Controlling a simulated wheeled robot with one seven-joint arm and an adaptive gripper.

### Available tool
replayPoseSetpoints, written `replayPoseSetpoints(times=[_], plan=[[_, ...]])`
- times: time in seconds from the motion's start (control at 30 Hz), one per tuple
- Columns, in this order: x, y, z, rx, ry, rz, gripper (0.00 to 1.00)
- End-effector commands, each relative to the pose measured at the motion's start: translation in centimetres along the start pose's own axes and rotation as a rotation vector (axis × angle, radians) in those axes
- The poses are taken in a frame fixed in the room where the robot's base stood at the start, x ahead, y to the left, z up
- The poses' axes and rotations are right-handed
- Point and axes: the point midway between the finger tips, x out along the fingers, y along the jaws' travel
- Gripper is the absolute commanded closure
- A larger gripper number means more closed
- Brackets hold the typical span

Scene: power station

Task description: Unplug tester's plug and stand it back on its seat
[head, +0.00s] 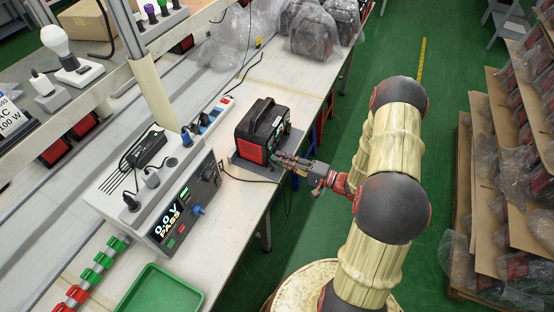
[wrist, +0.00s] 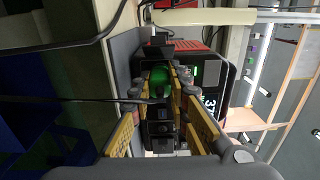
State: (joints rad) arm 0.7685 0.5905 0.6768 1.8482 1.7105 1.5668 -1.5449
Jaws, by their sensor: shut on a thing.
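The tester (head: 160,195) is a white box on the bench in the head view, its display reading PASS. The black and red power station (head: 262,130) stands to its right on a grey plate. My gripper (head: 281,160) is at the power station's front face. In the wrist view, its yellow fingers are closed around a plug with a green part (wrist: 160,80), in front of the power station (wrist: 190,52). A black cable (wrist: 60,98) runs to the fingers. The fingers hide the plug's tip, so I cannot tell whether it is inserted.
On the tester's top are a black plug (head: 131,203), a grey plug (head: 152,180) and a dark round spot (head: 172,162). A green tray (head: 162,292) lies in front. A power strip (head: 208,120) lies behind. Bagged units (head: 315,30) stand at the bench's far end.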

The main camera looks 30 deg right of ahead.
Motion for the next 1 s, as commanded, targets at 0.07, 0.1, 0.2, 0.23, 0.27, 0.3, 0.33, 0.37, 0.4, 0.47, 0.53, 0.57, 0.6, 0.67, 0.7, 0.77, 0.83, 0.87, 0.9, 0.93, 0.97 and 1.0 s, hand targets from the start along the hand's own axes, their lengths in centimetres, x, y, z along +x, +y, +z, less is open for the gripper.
replayPoseSetpoints(times=[0.07, 0.1, 0.2, 0.23, 0.27, 0.3, 0.33, 0.37, 0.4, 0.47, 0.53, 0.57, 0.6, 0.67, 0.7, 0.77, 0.83, 0.87, 0.9, 0.93, 0.97, 1.0], plan=[[0.0, 0.0, 0.0, 0.0, 0.0, 0.0, 1.0], [0.0, 0.0, 0.0, 0.0, 0.0, 0.0, 1.0], [-0.1, 0.0, 0.0, 0.0, 0.0, 0.0, 1.0], [-0.1, 0.0, 0.0, 0.0, 0.0, 0.0, 1.0], [-0.1, 0.0, 0.0, 0.0, 0.0, 0.0, 1.0], [-0.2, 0.0, 0.0, 0.0, 0.0, 0.0, 1.0], [-0.3, 0.0, 0.0, 0.0, 0.0, 0.0, 1.0], [-0.4, 0.0, 0.0, 0.0, 0.0, 0.0, 1.0], [-0.5, 0.0, 0.0, 0.0, 0.0, -0.001, 1.0], [-0.8, 0.0, 0.0, 0.0, 0.001, -0.001, 1.0], [-1.0, 0.0, -0.1, 0.0, 0.002, -0.001, 1.0], [-1.1, 0.0, -0.1, 0.0, 0.002, -0.001, 1.0], [-1.2, 0.0, -0.1, 0.0, 0.002, -0.001, 1.0], [-1.5, 0.0, -0.1, 0.0, 0.001, -0.001, 1.0], [-1.6, 0.0, 0.0, 0.0, 0.001, -0.001, 1.0], [-1.8, 0.0, 0.0, 0.0, 0.001, -0.001, 1.0], [-2.1, 0.0, 0.0, 0.0, 0.001, -0.001, 1.0], [-2.2, 0.0, -0.1, 0.0, 0.001, -0.001, 1.0], [-2.3, 0.0, -0.1, 0.0, 0.002, -0.001, 1.0], [-2.5, 0.0, -0.1, 0.0, 0.002, -0.001, 1.0], [-2.5, 0.0, -0.1, 0.0, 0.002, -0.001, 1.0], [-2.7, 0.0, -0.1, 0.0, 0.001, -0.001, 1.0]])
